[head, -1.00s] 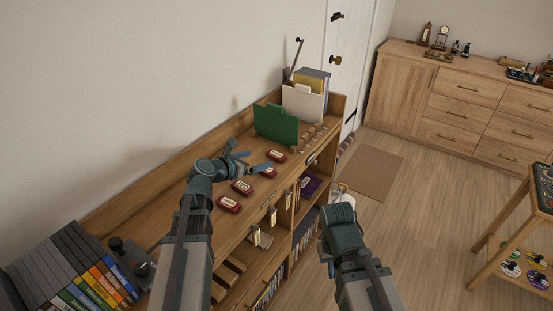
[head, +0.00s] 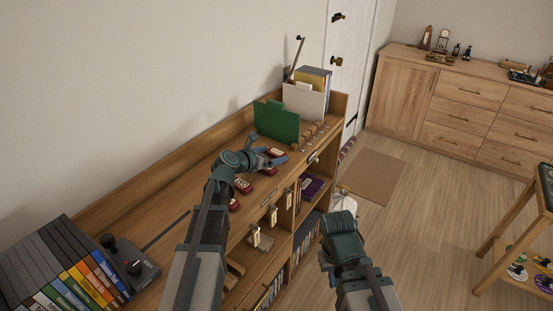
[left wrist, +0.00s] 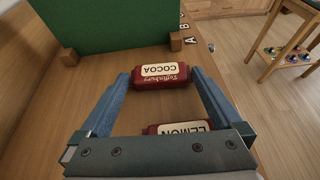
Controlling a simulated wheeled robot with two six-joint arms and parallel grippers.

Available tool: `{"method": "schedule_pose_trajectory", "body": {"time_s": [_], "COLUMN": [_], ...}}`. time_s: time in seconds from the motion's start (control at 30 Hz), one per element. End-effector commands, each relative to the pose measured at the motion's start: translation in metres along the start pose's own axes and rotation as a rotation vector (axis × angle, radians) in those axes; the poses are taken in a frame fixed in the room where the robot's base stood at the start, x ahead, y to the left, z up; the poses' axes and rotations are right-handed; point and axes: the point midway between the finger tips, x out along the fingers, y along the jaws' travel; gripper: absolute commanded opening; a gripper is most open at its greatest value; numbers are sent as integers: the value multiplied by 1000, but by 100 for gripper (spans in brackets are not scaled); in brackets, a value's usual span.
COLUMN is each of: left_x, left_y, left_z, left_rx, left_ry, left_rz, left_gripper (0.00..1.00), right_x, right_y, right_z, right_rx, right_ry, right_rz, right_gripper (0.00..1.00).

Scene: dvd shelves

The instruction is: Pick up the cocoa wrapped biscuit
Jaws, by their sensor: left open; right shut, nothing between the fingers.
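The cocoa wrapped biscuit (left wrist: 161,76) is a dark red packet with a cream label reading COCOA. It lies on the shelf top, between the far ends of my left gripper's blue fingers in the left wrist view. In the head view the far red packet (head: 274,153) shows beside the fingers. My left gripper (head: 279,157) is open around it; it also shows in the left wrist view (left wrist: 163,82). A red LEMON packet (left wrist: 180,128) lies nearer the palm, partly hidden by the gripper. My right gripper hangs over the floor at the right, its fingertips hidden.
A green panel (head: 276,121) stands behind the packets, with a small wooden block (left wrist: 176,41) at its foot. Other red packets (head: 243,185) lie nearer along the shelf top (head: 180,215). Tags hang from the front edge. DVD cases (head: 60,265) stand at the left.

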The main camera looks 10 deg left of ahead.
Motion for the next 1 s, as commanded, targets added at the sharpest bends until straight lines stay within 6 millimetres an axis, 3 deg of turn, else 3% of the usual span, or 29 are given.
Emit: {"method": "schedule_pose_trajectory", "body": {"time_s": [0.07, 0.27, 0.63, 1.0], "left_x": [8, 6, 6, 4], "left_y": [0, -1, 0, 0], "left_z": [0, 1, 0, 4], "left_rx": [0, 0, 0, 0], "left_ry": [0, 0, 0, 0], "left_rz": [-1, 0, 0, 0], "left_gripper": [100, 100, 34, 34], "right_x": [3, 2, 2, -2], "right_y": [0, 0, 0, 0], "right_z": [0, 0, 0, 0], "right_rx": [0, 0, 0, 0], "right_ry": [0, 0, 0, 0], "right_rz": [0, 0, 0, 0], "right_gripper": [0, 0, 0, 0]}}
